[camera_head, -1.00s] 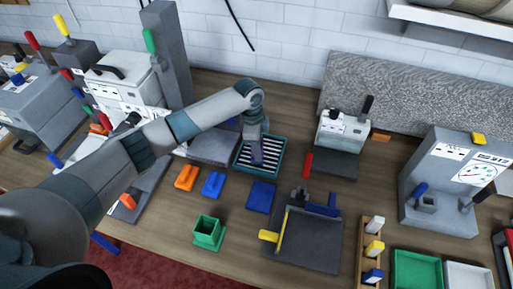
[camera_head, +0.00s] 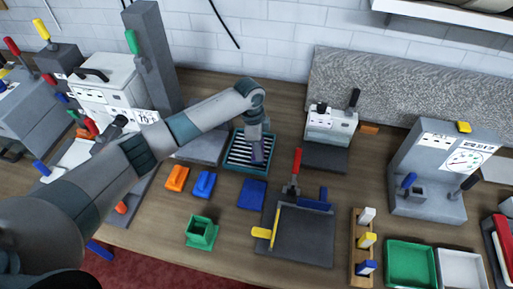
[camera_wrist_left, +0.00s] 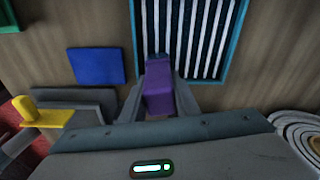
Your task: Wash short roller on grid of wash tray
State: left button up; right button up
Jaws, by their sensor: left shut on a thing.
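The wash tray (camera_head: 231,159) is a teal-rimmed tray with a white-and-dark striped grid. It stands at mid-table in the head view, and its rim also shows in the left wrist view (camera_wrist_left: 237,42). My left gripper (camera_head: 258,157) is over the tray's right part. In the left wrist view its fingers (camera_wrist_left: 160,88) are shut on a purple block-like piece (camera_wrist_left: 159,86), apparently the short roller's handle. A dark end of that piece is at the grid's near edge; whether it touches the grid I cannot tell. My right gripper is not in view.
A blue pad (camera_head: 252,194) lies just in front of the tray. Orange (camera_head: 177,178) and blue (camera_head: 204,184) blocks lie to its left, with a green holder (camera_head: 201,232) nearer. A dark board (camera_head: 300,238) with red and yellow handles is at front right. A grey machine (camera_head: 328,126) stands behind right.

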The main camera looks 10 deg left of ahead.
pick_arm(q)
jog(key=shift+a, duration=0.1)
jog(key=shift+a+f, duration=0.1)
jog(key=shift+a, duration=1.75)
jog(key=shift+a, duration=0.15)
jog(key=shift+a, duration=1.85)
jog(key=shift+d, duration=0.1)
jog(key=shift+w+d+r, duration=0.1)
jog(key=shift+d+r, duration=0.1)
jog(key=shift+d, duration=1.7)
jog(key=shift+d, duration=0.1)
jog(key=shift+d+f, duration=0.15)
jog(key=shift+d, duration=1.65)
